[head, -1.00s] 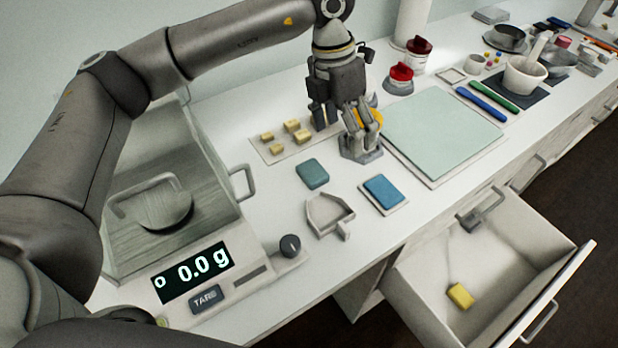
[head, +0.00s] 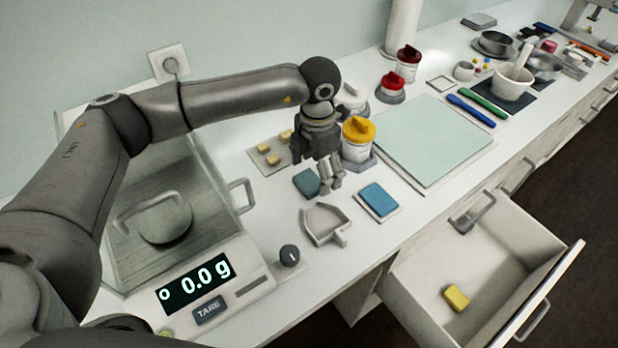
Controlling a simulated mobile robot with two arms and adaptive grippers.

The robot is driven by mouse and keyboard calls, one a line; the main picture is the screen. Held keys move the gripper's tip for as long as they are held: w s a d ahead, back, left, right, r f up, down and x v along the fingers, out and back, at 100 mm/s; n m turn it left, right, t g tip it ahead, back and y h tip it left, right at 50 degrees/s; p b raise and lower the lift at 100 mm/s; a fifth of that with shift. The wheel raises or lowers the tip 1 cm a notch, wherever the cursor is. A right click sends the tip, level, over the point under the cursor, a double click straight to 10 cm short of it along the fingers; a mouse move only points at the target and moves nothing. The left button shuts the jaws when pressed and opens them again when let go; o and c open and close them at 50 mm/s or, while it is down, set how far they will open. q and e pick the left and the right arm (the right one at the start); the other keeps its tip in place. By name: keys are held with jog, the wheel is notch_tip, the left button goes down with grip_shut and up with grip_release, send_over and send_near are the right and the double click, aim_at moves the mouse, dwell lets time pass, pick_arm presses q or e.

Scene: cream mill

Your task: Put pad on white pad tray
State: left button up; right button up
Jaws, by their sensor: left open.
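A teal pad (head: 304,184) lies on the counter, partly behind my left gripper. My left gripper (head: 327,188) points down beside the pad's right edge, open and empty, with its fingertips low over the counter. A blue pad (head: 379,197) lies on a small white tray (head: 386,219) to the right of my gripper. A yellow pad (head: 457,297) lies inside the open drawer (head: 420,287). I cannot tell which pad or tray the task means. My right gripper is not in view.
A yellow-lidded jar (head: 358,143) stands just behind my left gripper. A grey scoop (head: 325,224) lies in front, and a scale (head: 222,290) reads 0.0 g at left. A large pale green mat (head: 430,140) and a small pale square tray (head: 440,82) lie to the right.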

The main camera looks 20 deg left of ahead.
pick_arm(q)
jog(key=shift+f, duration=0.55)
jog(key=c, duration=0.9)
jog(key=shift+r, duration=0.2)
